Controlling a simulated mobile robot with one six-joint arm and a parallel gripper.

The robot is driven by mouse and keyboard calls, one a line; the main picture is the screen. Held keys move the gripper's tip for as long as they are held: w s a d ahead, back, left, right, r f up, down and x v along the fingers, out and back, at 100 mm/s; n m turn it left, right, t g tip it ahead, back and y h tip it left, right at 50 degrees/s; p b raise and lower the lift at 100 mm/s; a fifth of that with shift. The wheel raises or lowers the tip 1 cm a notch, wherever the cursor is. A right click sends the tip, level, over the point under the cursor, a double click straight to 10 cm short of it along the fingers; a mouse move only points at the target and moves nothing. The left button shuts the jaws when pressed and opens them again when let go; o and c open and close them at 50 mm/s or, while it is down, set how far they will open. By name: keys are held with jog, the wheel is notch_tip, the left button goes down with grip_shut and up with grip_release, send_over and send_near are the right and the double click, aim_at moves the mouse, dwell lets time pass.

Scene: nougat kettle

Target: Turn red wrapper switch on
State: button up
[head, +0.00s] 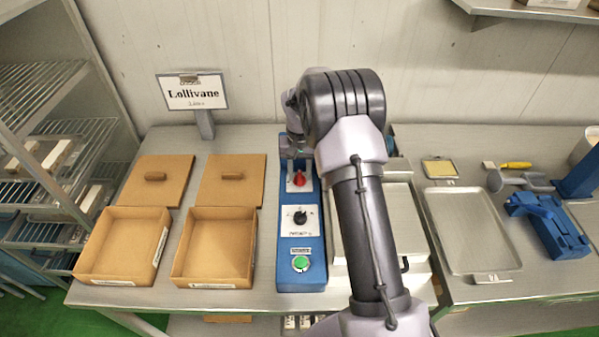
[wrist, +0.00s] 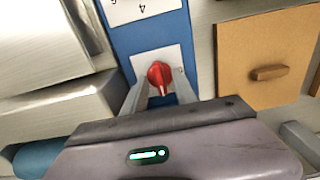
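The red wrapper switch (head: 299,179) is a red knob on a white plate at the far end of the blue control panel (head: 289,256). In the wrist view the red knob (wrist: 160,75) stands between the fingertips of my gripper (wrist: 160,88). The fingers look apart, one on each side of the knob, with a small gap showing. In the head view my gripper (head: 296,163) is just beyond the knob, partly hidden by my arm. The knob's base is partly covered in the wrist view.
The panel also has a black dial (head: 300,217) and a green button (head: 300,263). Two open brown boxes (head: 182,270) and lids (head: 232,175) lie left. A pale metal machine (head: 405,190) stands close on the right, partly behind my arm. A tray (head: 470,232) lies farther right.

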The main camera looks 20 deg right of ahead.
aim_at(299, 175)
notch_tip(299, 175, up, 17)
jog(key=p, duration=0.4)
jog(key=shift+r, duration=0.2)
jog(key=s+a+r+t+y+b, duration=0.1)
jog(key=s+a+r+t+b, duration=0.1)
jog(key=s+a+b, duration=0.65)
jog(key=s+a+r+t+b, duration=0.2)
jog(key=s+a+b, duration=0.15)
jog(key=s, duration=0.95)
jog(key=s+a+f+t+b, duration=0.1)
jog(key=s+a+f, duration=0.1)
jog(key=s, duration=0.3)
jog(key=s+a+f+y+b, duration=0.1)
jog(key=s+f, duration=0.3)
jog(key=s, duration=0.1)
jog(key=shift+s+a+f+t+b, duration=0.15)
jog(key=shift+s+a+t+b, duration=0.2)
jog(key=shift+a+t+b, duration=0.05)
